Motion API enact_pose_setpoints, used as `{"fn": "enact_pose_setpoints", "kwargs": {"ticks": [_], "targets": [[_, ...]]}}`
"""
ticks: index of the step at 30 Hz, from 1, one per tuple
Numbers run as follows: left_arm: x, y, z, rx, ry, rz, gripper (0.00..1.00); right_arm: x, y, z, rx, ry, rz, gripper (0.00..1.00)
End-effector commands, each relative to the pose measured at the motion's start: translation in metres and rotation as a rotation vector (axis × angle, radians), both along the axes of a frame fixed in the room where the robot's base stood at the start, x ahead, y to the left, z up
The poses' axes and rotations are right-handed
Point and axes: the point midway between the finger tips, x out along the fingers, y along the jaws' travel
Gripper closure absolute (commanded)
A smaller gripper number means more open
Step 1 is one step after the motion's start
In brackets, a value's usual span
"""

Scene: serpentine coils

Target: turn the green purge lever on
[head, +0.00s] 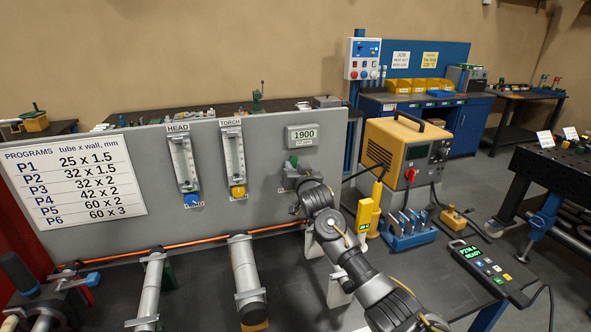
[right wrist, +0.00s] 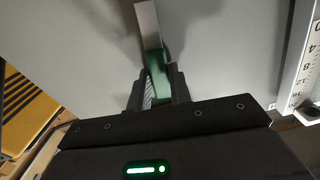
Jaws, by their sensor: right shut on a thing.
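The green purge lever (right wrist: 156,72) shows in the right wrist view between the two fingers of my right gripper (right wrist: 158,85), which is shut on it. A pale metal bar (right wrist: 148,25) extends from the lever's green part toward the top of that view. In the head view my right gripper (head: 306,184) is at the grey panel (head: 285,160), below the display reading 1900 (head: 303,136). My wrist and arm hide most of the lever there, so its angle is unclear. My left gripper is not in view.
Two flow meters, HEAD (head: 184,164) and TORCH (head: 232,157), are on the panel to the left. A copper tube (head: 190,243) runs along its foot. A yellow power unit (head: 406,155), a blue holder (head: 408,232) and a handheld control (head: 490,270) stand to the right.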

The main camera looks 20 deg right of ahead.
Motion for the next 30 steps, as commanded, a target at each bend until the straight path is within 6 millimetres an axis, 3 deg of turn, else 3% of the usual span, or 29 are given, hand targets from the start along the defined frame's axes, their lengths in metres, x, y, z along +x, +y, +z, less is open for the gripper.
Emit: {"fn": "enact_pose_setpoints", "kwargs": {"ticks": [12,29,30], "targets": [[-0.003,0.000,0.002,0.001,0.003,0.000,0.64,0.002,0.016,0.005,-0.192,-0.008,0.003,1.00],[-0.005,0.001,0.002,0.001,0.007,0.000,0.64,0.001,0.018,0.006,-0.224,-0.010,0.005,1.00],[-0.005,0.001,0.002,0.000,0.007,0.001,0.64,0.001,0.018,0.006,-0.224,-0.010,0.005,0.79]]}}
